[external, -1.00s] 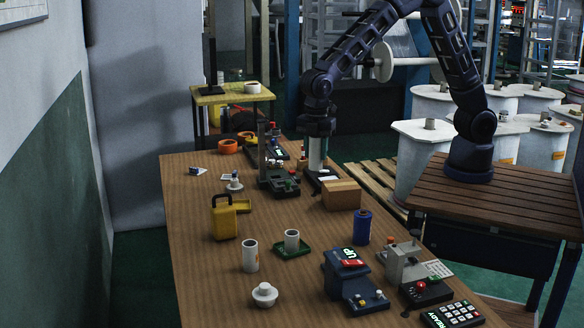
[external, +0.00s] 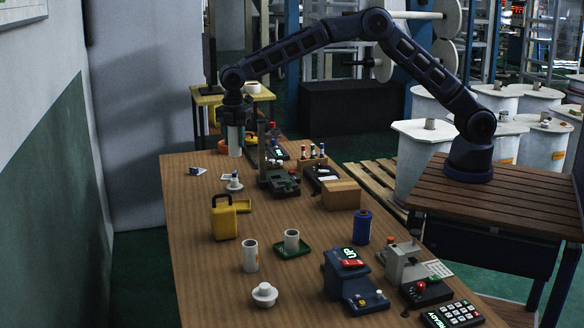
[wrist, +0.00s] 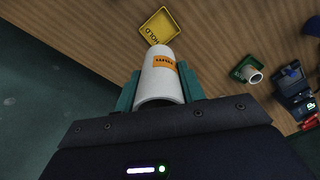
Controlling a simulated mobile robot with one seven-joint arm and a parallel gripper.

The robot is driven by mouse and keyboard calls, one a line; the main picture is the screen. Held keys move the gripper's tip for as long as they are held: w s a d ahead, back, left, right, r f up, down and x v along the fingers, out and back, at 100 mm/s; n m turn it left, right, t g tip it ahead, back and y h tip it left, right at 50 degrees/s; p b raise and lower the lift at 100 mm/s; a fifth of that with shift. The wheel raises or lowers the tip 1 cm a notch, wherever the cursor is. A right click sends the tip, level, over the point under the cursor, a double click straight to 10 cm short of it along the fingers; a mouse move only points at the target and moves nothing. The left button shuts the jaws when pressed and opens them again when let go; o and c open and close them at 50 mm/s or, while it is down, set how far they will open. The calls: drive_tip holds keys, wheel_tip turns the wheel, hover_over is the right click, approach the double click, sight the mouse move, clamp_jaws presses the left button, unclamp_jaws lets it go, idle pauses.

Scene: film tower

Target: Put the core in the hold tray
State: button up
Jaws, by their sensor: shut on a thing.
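My gripper (external: 234,122) is shut on a white core (external: 235,144), a tube with an orange label, hanging upright below it over the far left part of the table. The wrist view shows the core (wrist: 161,76) between the two teal fingers (wrist: 163,90). The hold tray (wrist: 159,25) is yellow and marked HOLD, just beyond the core in the wrist view. In the external view a yellow tray (external: 243,207) shows partly behind a yellow lock-shaped block (external: 223,219); the held core is apart from it.
A green tray (external: 279,252) holds another white core (external: 291,240). One more white core (external: 251,256) stands on the wood. A dark device with a post (external: 280,181), a cardboard box (external: 342,194) and a blue spool (external: 362,227) stand to the right. The left table edge is mostly bare.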

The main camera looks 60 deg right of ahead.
wheel_tip(320, 180, down, 20)
drive_tip(key=shift+r, duration=0.15)
idle(0.5)
drive_tip(key=o, duration=1)
wheel_tip(320, 180, up, 12)
drive_tip(key=shift+r, duration=0.1)
